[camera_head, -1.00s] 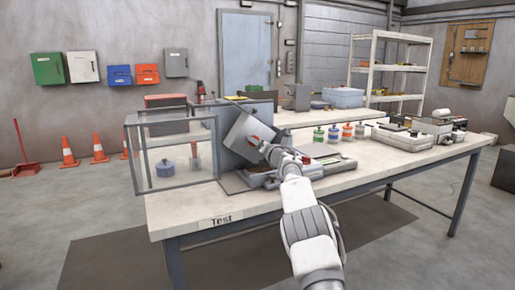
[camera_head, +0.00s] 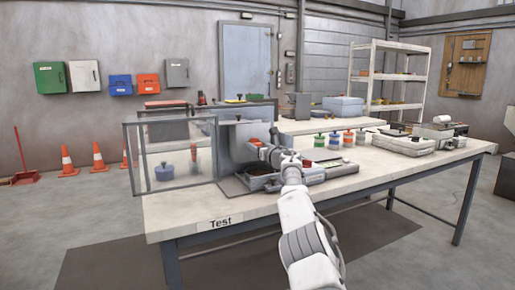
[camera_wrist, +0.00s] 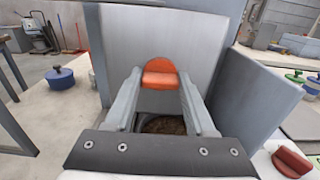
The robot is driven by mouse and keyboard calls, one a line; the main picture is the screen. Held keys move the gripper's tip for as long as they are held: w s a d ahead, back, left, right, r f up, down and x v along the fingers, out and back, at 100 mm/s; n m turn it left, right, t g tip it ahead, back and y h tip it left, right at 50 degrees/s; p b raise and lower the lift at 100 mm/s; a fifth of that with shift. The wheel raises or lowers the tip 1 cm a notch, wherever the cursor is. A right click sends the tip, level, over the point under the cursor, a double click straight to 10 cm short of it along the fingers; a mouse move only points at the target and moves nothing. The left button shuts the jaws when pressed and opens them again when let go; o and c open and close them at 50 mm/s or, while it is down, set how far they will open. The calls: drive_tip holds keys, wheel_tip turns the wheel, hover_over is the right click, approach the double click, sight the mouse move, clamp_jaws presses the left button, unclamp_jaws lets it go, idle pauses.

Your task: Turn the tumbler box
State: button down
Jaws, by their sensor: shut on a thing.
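The tumbler box (camera_head: 248,130) is a pale grey metal box on the table, beside the clear case. It looks about upright. Its flat face (camera_wrist: 210,40) fills the upper middle of the wrist view. An orange handle (camera_wrist: 160,76) stands out from that face, between my fingers. My gripper (camera_wrist: 158,88) is shut on this handle; in the head view my gripper (camera_head: 262,148) reaches the box's front from the right. Below the handle, a round opening with brown contents (camera_wrist: 165,125) shows partly; my fingers and gripper body hide the rest.
A clear case (camera_head: 170,130) with a blue lidded pot (camera_head: 165,171) stands left of the box. A grey side panel (camera_wrist: 255,105) stands close right of my fingers. A second red handle (camera_wrist: 292,160) lies lower right. Several small coloured jars (camera_head: 333,140) stand further right. The front table strip is clear.

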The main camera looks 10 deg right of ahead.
drive_tip(key=shift+r, duration=0.2)
drive_tip(key=shift+c, duration=1.2)
unclamp_jaws()
drive_tip(key=shift+f, duration=0.1)
drive_tip(key=shift+s+d, duration=0.1)
drive_tip(key=shift+s, duration=0.05)
drive_tip(key=shift+s+d+b, duration=0.25)
drive_tip(key=shift+s+b, duration=0.35)
drive_tip(key=shift+b, duration=0.2)
drive_tip(key=shift+s+f+b, duration=0.15)
drive_tip(key=shift+s+b, duration=0.2)
drive_tip(key=shift+s, duration=0.25)
drive_tip(key=shift+b+v, duration=0.35)
drive_tip(key=shift+v, duration=0.4)
drive_tip(key=v, duration=1.3)
